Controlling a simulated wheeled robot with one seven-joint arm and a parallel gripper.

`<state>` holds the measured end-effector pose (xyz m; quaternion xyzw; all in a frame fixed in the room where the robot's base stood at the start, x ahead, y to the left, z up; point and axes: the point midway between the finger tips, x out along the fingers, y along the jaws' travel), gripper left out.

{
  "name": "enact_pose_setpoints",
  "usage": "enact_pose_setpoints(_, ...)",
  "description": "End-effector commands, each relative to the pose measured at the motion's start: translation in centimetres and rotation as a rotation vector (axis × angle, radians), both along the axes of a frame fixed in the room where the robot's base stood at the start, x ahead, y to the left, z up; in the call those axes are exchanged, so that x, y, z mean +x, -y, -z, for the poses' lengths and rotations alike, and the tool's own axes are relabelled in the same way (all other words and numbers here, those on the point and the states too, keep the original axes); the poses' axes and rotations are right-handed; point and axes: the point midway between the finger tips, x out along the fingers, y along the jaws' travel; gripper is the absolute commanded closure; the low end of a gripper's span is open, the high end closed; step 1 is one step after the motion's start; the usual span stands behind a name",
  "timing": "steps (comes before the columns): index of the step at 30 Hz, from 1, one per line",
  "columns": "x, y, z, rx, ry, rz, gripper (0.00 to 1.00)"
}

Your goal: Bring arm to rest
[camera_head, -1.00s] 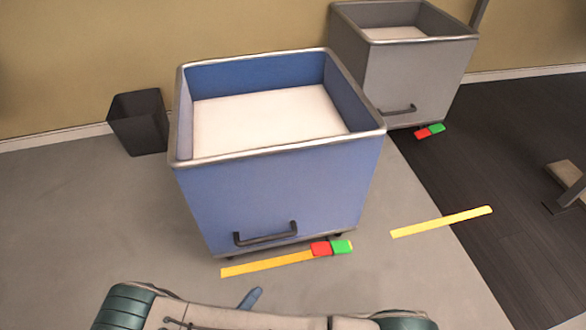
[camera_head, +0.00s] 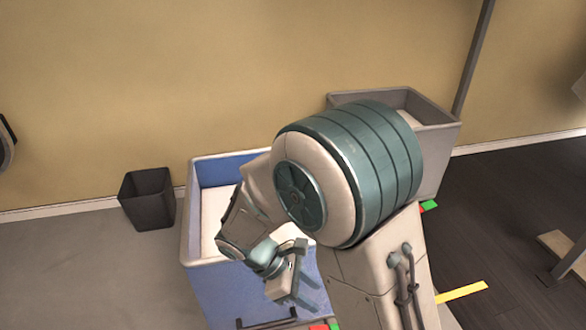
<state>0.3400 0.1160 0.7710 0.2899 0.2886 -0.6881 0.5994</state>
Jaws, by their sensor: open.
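My arm rises from the lower right of the head view, bends at a large teal and white joint and folds down to the left. My gripper (camera_head: 305,301) hangs at its end, pointing downward. Its fingers are apart and I see nothing between them. In the picture it lies over the front of the blue bin (camera_head: 205,295); I cannot tell the gap between them. The blue bin's pale inside shows only in part, as my arm hides its right side.
A grey bin (camera_head: 440,150) stands behind to the right, partly hidden by my arm. A dark wastebasket (camera_head: 148,200) stands at the left by the wall. A yellow floor strip (camera_head: 462,292) and a post base (camera_head: 566,255) are at the right. Grey floor at the lower left is clear.

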Motion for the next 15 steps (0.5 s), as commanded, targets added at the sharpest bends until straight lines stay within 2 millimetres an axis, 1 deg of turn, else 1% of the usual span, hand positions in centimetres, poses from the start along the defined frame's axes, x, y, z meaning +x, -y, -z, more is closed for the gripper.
enact_pose_setpoints(1,0.0,1.1,-2.6,0.047,0.047,0.084,0.59)
enact_pose_setpoints(3,-0.1,2.2,-4.9,0.107,0.110,0.197,0.59)
enact_pose_setpoints(8,-0.8,4.8,-9.8,0.239,0.258,0.459,0.59)
enact_pose_setpoints(15,-2.2,8.1,-16.8,0.423,0.493,0.852,0.59)
